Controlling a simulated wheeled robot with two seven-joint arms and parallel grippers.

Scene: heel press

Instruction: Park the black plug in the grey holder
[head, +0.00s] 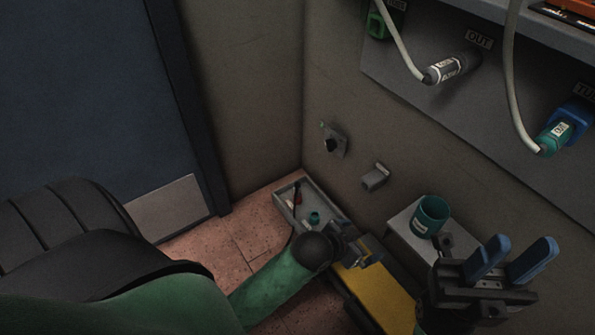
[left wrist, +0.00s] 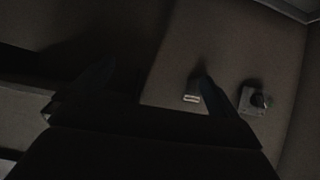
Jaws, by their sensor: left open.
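The black plug (head: 452,68), with a white label, sits at the socket marked OUT on the grey panel, its pale cable running up from its near end. The grey holder (head: 374,177) is a small bracket on the wall and looks empty; it also shows in the left wrist view (left wrist: 191,98). My left gripper (head: 358,243) is open, low in front of the wall and below the holder, with nothing seen between its fingers. My right gripper (head: 512,259) is open and empty at the lower right, well below the plug.
A teal plug (head: 553,138) with a cable sits in a blue socket at right. A wall plate with a black knob (head: 332,145) is left of the holder. Below are a grey tray (head: 287,199), a teal cup (head: 431,215) and a yellow surface (head: 372,290). A dark door is left.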

